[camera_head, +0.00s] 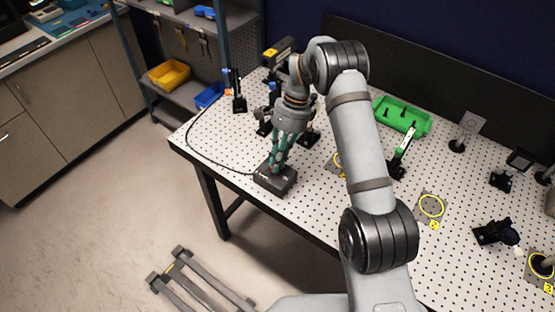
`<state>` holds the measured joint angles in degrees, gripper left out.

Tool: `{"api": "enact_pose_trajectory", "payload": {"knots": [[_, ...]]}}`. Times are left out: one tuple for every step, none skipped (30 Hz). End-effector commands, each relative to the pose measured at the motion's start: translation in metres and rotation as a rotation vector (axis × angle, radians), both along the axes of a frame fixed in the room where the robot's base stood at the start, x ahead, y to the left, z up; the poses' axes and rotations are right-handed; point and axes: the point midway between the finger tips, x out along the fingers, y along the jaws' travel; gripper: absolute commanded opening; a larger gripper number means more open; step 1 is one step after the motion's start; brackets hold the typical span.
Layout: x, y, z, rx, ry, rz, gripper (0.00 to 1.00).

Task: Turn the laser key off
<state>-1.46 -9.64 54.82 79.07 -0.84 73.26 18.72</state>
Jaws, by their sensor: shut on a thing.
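A small dark control box (275,182) sits near the front left edge of the perforated optical table (217,147). A black cable runs from it along the table's left side. My gripper (275,168), with green fingers, points down at the top of the box. Its fingertips are closed together at the box's top, shut on the laser key. The key itself is hidden by the fingers and too small to make out.
Mounted optics stand behind my gripper, including a black post (239,103). A green tray (402,116) lies at the back. Yellow-ringed spots (431,206) and mounts occupy the right. The table's left part is mostly clear. Shelves with a yellow bin (170,75) stand beyond.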

Motion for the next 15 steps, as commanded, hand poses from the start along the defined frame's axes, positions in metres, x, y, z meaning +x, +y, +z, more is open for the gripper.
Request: {"api": "enact_pose_trajectory", "payload": {"knots": [[0.0001, 0.0005, 0.0002, 0.0, 0.0, 0.014, 0.0], [0.0, 0.0005, 0.0001, 0.0, 0.001, 0.023, 0.0], [0.0, 0.0005, 0.0001, 0.001, 0.001, 0.034, 0.0], [0.0001, 0.0006, 0.0001, 0.001, 0.001, 0.039, 0.0], [0.0002, 0.0005, 0.0001, 0.0, 0.001, 0.043, 0.0], [0.0002, 0.0006, 0.0001, 0.0, 0.001, 0.049, 0.0], [0.0002, 0.0006, 0.0001, 0.001, 0.001, 0.052, 0.0], [0.0002, 0.0007, 0.0, 0.001, 0.001, 0.055, 0.0], [0.0002, 0.0007, 0.0, 0.001, 0.001, 0.057, 0.0], [0.0002, 0.0007, 0.0, 0.0, 0.001, 0.059, 0.0], [0.0001, 0.0008, 0.0001, 0.0, 0.001, 0.06, 0.0], [0.0001, 0.0008, 0.0001, 0.001, 0.001, 0.061, 0.0], [0.0001, 0.0008, 0.0, 0.001, 0.001, 0.061, 0.0], [0.0001, 0.0008, 0.0, 0.001, 0.001, 0.061, 0.0], [0.0, 0.0007, 0.0, 0.001, 0.001, 0.061, 0.0]]}}
